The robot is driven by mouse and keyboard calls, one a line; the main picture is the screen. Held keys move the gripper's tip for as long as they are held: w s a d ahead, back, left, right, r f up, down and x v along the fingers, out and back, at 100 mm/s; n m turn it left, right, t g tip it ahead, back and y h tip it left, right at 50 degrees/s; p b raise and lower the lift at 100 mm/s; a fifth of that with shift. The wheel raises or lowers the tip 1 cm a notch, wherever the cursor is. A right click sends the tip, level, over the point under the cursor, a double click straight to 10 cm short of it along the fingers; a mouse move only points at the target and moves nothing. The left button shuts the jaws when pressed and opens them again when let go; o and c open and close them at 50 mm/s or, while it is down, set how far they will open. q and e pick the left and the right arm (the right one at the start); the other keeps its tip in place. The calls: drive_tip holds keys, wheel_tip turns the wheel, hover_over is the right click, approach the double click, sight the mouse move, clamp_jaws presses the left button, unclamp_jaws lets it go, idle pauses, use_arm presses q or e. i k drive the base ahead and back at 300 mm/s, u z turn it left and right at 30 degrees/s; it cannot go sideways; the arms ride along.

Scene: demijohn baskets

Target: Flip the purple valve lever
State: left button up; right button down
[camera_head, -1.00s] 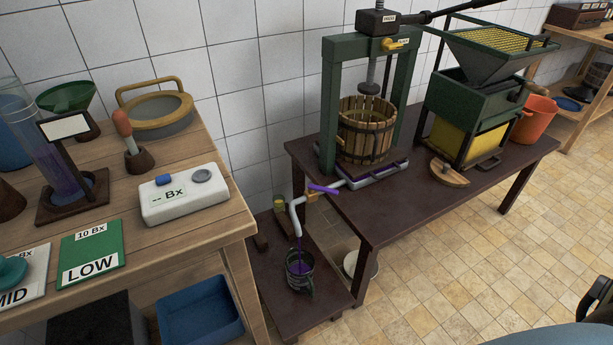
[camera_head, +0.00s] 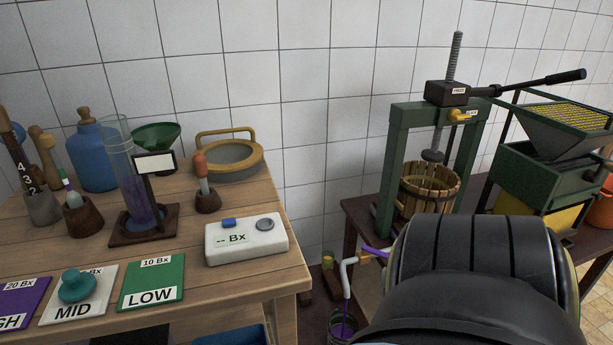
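The purple valve lever (camera_head: 375,252) shows at the press outlet, just left of my dark arm, which hides part of that area. The lever's far end is near the arm's edge. A pale bent spout (camera_head: 346,276) leads down from the valve, with a purple stream below it. A dark container (camera_head: 342,328) stands under the spout, cut by the bottom edge. The green press (camera_head: 396,150) with its wooden slatted basket (camera_head: 428,188) stands on the dark table behind. Neither gripper shows; only a large black arm part fills the lower right.
A wooden table (camera_head: 250,283) at left holds a white Bx meter (camera_head: 246,240), a glass cylinder (camera_head: 122,170), a blue jug (camera_head: 92,155) and LOW and MID cards. A green hopper mill (camera_head: 545,175) stands right of the press. A gap separates the two tables.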

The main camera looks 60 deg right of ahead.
sight(365, 249)
drive_tip(key=u, duration=0.7)
drive_tip(key=k, duration=1.2)
drive_tip(key=z, duration=0.65)
